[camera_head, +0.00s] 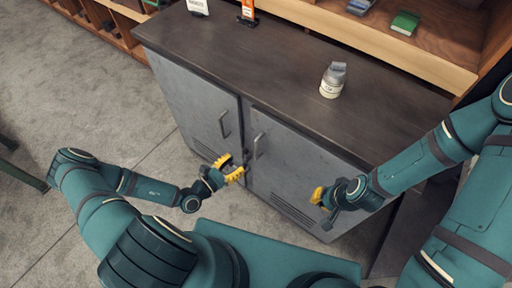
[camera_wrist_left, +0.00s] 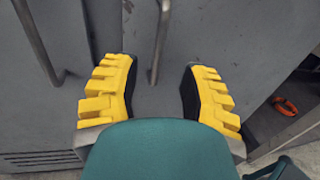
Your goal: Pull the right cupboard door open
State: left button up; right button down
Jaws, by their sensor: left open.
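The grey right cupboard door (camera_head: 290,165) has a vertical bar handle (camera_head: 259,146) near its left edge and looks closed in the head view. My left gripper (camera_head: 238,168) is open, in front of the doors, just below and left of that handle in the picture. In the left wrist view, the handle (camera_wrist_left: 160,40) stands ahead between the two yellow fingers (camera_wrist_left: 155,90), its lower end level with the fingertips; I cannot tell whether they touch it. My right gripper (camera_head: 318,196) is in front of the right door's far side; its jaw opening is not clear.
The left door (camera_head: 190,105) has its own handle (camera_head: 224,124), also in the left wrist view (camera_wrist_left: 38,40). A jar (camera_head: 333,80) stands on the dark worktop (camera_head: 270,65). An orange ring (camera_wrist_left: 285,105) shows at the right. Floor left of the cupboard is free.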

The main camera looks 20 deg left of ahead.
aim_at(256, 148)
pick_arm(q)
jog(key=b+x, duration=0.1)
jog(key=x, duration=0.9)
jog(key=shift+d, duration=0.1)
grip_shut()
